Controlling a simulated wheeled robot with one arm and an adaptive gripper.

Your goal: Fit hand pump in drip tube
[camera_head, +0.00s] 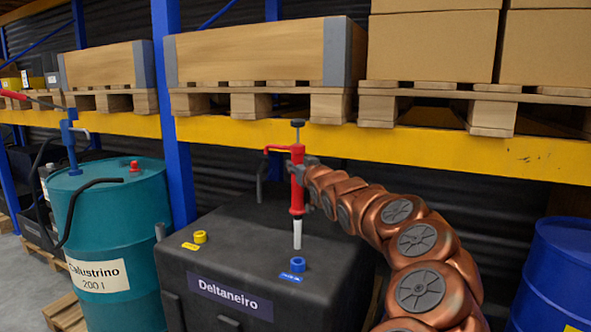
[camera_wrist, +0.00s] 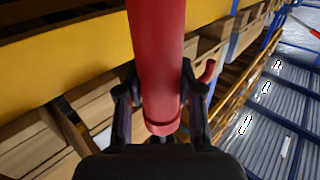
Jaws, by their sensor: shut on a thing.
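The red hand pump (camera_head: 297,180) is upright, with a dark knob on top, a spout pointing left and a white tube (camera_head: 297,235) below. My gripper (camera_head: 309,170) is shut on the pump's red body from the right. The wrist view shows the red body (camera_wrist: 157,50) between both fingers (camera_wrist: 160,98). The white tube's lower end appears over the black Deltaneiro tank (camera_head: 215,255); I cannot tell whether it touches the top.
The tank top has a yellow cap (camera_head: 200,237) and a blue cap (camera_head: 298,264). A teal Calustrino drum (camera_head: 105,235) with a blue pump (camera_head: 70,145) stands left. A blue drum (camera_head: 555,275) is right. A yellow rack beam (camera_head: 450,150) and loaded pallets are behind.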

